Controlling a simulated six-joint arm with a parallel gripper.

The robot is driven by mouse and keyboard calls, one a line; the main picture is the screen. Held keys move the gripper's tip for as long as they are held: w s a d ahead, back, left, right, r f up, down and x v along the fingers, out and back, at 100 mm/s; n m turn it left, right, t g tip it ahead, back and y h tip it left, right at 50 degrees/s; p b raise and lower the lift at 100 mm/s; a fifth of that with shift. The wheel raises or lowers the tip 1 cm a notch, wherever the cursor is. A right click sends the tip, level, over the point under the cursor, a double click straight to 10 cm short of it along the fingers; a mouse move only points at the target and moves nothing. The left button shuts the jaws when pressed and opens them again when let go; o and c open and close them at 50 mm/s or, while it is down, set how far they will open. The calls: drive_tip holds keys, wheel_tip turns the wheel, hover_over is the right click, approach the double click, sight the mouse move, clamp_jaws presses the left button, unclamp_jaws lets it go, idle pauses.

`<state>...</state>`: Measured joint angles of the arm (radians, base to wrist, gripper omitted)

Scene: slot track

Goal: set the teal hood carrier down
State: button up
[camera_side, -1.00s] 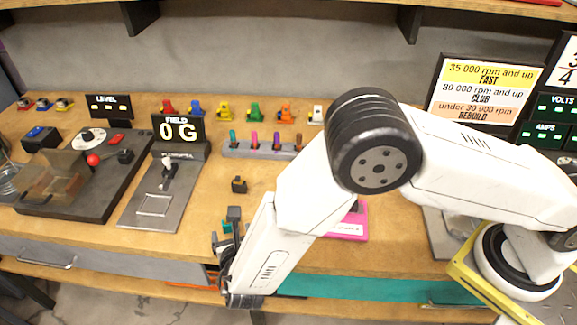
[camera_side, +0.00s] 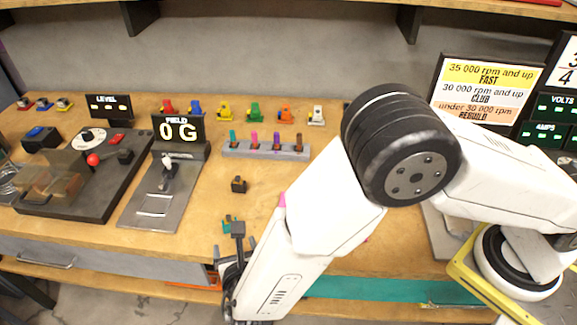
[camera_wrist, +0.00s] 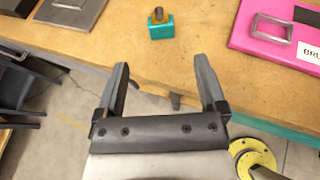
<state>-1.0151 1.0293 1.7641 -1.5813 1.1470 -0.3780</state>
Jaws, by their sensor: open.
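The teal hood carrier (camera_wrist: 161,27) stands upright on the wooden bench near its front edge, with a brown-gold piece on top. In the side view the carrier (camera_side: 228,223) shows just above and left of my gripper, partly hidden. In the wrist view my gripper (camera_wrist: 160,80) is open and empty, its two dark fingers spread wide. The carrier lies beyond the fingertips and apart from them. In the side view my gripper (camera_side: 229,262) is partly hidden by my arm at the bench's front edge.
A small dark block (camera_side: 239,185) stands behind the carrier. A grey rack (camera_side: 266,150) holds several coloured pegs. The grey FIELD plate (camera_side: 150,208) lies to the left. A pink plate (camera_wrist: 283,37) lies to the right in the wrist view. Bare wood surrounds the carrier.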

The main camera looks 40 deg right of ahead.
drive_tip(key=d+m+g, duration=0.1)
drive_tip(key=d, duration=0.2)
drive_tip(key=d+r+m+g+h, duration=0.1)
drive_tip(key=d+m, duration=0.1)
drive_tip(key=d, duration=0.1)
drive_tip(key=d+r+m+g+h, duration=0.1)
drive_tip(key=d+m+g, duration=0.1)
drive_tip(key=d, duration=0.1)
drive_tip(key=shift+w+r, duration=0.1)
drive_tip(key=shift+w, duration=0.3)
drive_tip(key=s+d+r+m+g+y, duration=0.2)
drive_tip(key=s+d+r+m, duration=0.1)
drive_tip(key=d+m, duration=0.4)
drive_tip(key=s+d+r+m+g+y, duration=0.2)
drive_tip(key=s+d+r+m, duration=0.1)
drive_tip(key=d+m, duration=0.4)
drive_tip(key=s+d+r+m+g+y, duration=0.1)
drive_tip(key=s+d+r+m+y, duration=0.2)
drive_tip(key=d+m, duration=0.4)
drive_tip(key=s+m, duration=0.1)
drive_tip(key=m, duration=0.4)
drive_tip(key=shift+s+d+r+g, duration=0.2)
drive_tip(key=shift+s+g, duration=0.05)
drive_tip(key=shift+g, duration=0.15)
